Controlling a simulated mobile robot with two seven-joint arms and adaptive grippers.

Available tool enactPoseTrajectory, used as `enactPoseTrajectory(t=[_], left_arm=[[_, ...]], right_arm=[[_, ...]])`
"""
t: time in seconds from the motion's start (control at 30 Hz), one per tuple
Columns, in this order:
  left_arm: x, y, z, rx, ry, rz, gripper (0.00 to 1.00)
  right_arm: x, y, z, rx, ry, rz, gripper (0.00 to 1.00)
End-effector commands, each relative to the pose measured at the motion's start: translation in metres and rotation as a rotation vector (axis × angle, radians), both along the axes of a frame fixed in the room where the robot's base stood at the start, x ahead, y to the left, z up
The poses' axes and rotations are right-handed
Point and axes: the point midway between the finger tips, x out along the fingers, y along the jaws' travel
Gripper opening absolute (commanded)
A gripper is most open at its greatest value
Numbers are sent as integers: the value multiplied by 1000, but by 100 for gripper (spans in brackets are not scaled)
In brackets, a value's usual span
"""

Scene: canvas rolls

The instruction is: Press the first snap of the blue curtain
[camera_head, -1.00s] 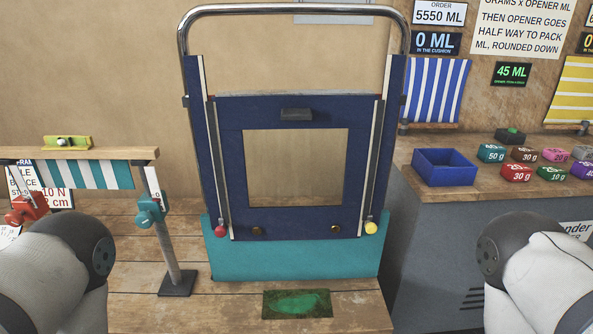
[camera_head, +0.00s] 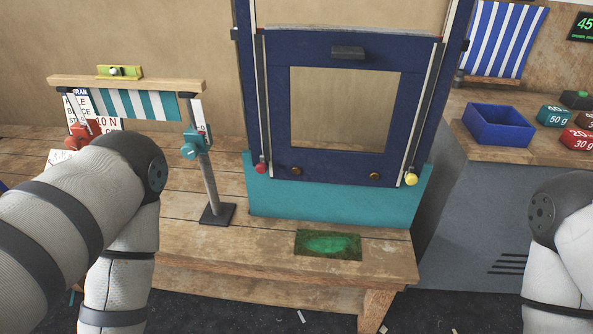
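The dark blue curtain (camera_head: 325,74) hangs in a frame at the middle of the camera_head view, with a clear window (camera_head: 338,110) and a dark handle bar (camera_head: 347,53) above it. Two small round brass studs, which look like snaps, sit on its bottom band: a left one (camera_head: 295,171) and a right one (camera_head: 376,176). Which of them is the first, and whether either is pressed, I cannot tell. A red knob (camera_head: 261,168) and a yellow knob (camera_head: 411,179) are at the lower ends of the side rails. Only my arm links show; both grippers are out of view.
A teal panel (camera_head: 330,203) stands behind the curtain's lower edge. A green patch (camera_head: 328,243) lies on the wooden bench (camera_head: 270,260). At left a striped cloth (camera_head: 135,103) hangs beside a post (camera_head: 208,185). A blue tray (camera_head: 498,123) sits on the right counter.

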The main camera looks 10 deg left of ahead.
Motion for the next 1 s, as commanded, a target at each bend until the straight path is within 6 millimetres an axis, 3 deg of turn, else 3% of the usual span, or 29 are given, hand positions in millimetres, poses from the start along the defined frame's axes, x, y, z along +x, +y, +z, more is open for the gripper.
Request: enactPoseTrajectory(t=[0.33, 0.53, 1.0], left_arm=[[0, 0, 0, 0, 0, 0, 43], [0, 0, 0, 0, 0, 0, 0], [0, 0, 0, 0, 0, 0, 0]], right_arm=[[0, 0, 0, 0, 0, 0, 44], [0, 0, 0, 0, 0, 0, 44], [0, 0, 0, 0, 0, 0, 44]])
